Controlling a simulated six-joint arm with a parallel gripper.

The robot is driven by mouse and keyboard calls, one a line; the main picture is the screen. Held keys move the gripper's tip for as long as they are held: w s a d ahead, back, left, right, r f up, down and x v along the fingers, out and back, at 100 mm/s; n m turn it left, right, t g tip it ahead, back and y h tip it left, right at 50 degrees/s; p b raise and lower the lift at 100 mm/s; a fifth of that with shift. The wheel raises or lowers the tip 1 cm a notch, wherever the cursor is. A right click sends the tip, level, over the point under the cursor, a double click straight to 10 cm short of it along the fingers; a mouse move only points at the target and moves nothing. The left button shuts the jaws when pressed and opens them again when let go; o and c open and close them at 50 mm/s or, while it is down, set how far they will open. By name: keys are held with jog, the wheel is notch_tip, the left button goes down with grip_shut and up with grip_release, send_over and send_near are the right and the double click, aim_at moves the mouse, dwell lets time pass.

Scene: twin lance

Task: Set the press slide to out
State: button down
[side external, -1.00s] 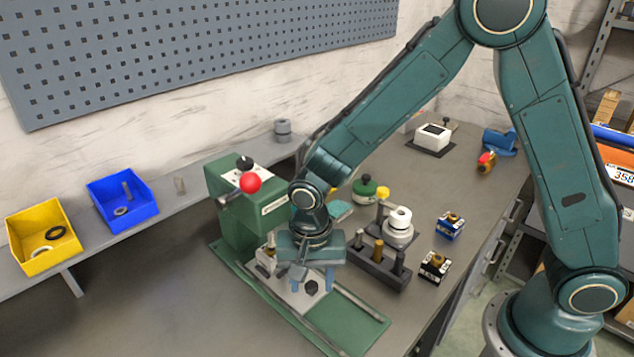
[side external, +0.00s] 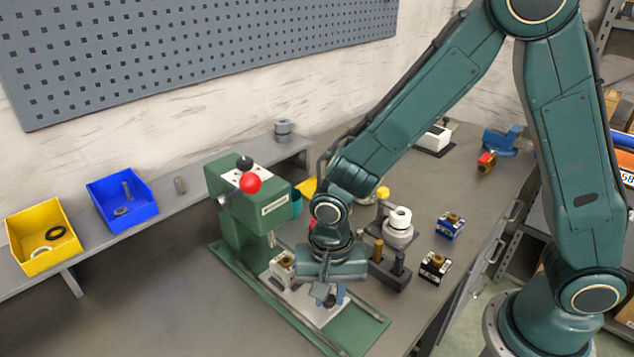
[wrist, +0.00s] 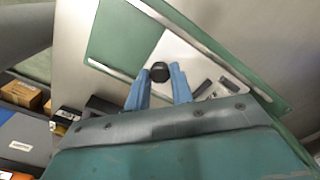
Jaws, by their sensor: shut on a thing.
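The press slide is a pale plate (side external: 318,312) lying between the rails of the green press base (side external: 362,333), out in front of the green press (side external: 233,212). A small block-shaped fixture (side external: 283,268) sits on the plate's press-side end. The slide's dark knob (wrist: 160,71) shows between my two blue fingers in the wrist view. My gripper (wrist: 158,80) is shut on this knob. In the side view my gripper (side external: 331,298) is low over the plate and hides part of it and most of the knob.
A dark block with pegs (side external: 388,268) stands close to the right of my gripper, with a white round part (side external: 400,220) behind it. Small blue (side external: 450,226) and black (side external: 434,267) blocks lie further right. The press lever has a red ball (side external: 250,183).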

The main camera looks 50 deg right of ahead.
jog(key=s, duration=0.9)
jog(key=shift+s, duration=0.15)
jog(key=c, duration=1.2)
grip_release()
jog(key=shift+r, duration=0.2)
jog(key=shift+r, duration=0.75)
notch_tip(320, 180, up, 12)
